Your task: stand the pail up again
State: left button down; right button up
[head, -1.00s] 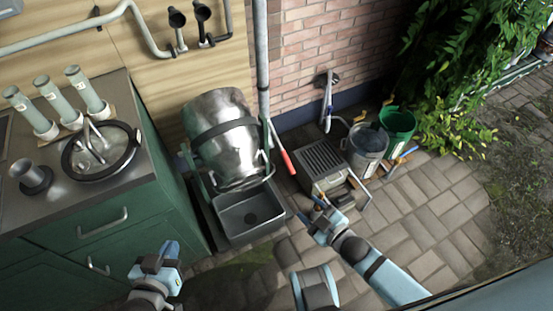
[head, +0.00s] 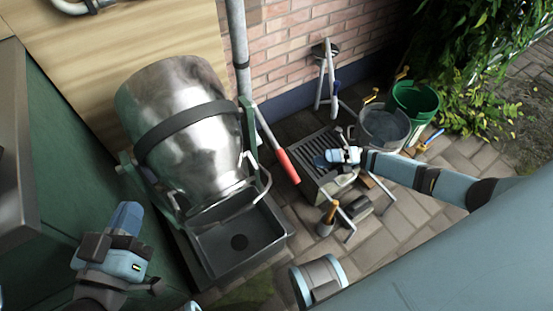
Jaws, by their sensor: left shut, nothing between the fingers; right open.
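A grey metal pail (head: 384,128) stands on the paving by the brick wall, its open mouth facing up. A green bucket (head: 415,102) stands just behind it, also mouth up. I see no pail lying on its side. My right gripper (head: 338,157) is open and empty, over the slatted grate to the left of the grey pail and apart from it. My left gripper (head: 130,262) is shut and empty at the lower left, beside the green cabinet, far from both buckets.
A big metal churn (head: 185,130) tilts in a green frame above a dark basin (head: 240,240). A red-handled lever (head: 286,166) sticks out on its right. Paving (head: 405,215) is free toward the front right.

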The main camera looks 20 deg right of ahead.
aim_at(284, 162)
jog(key=x, duration=1.4)
jog(key=shift+s+r, duration=0.1)
jog(key=shift+s, duration=0.3)
jog(key=shift+c, duration=0.5)
grip_shut()
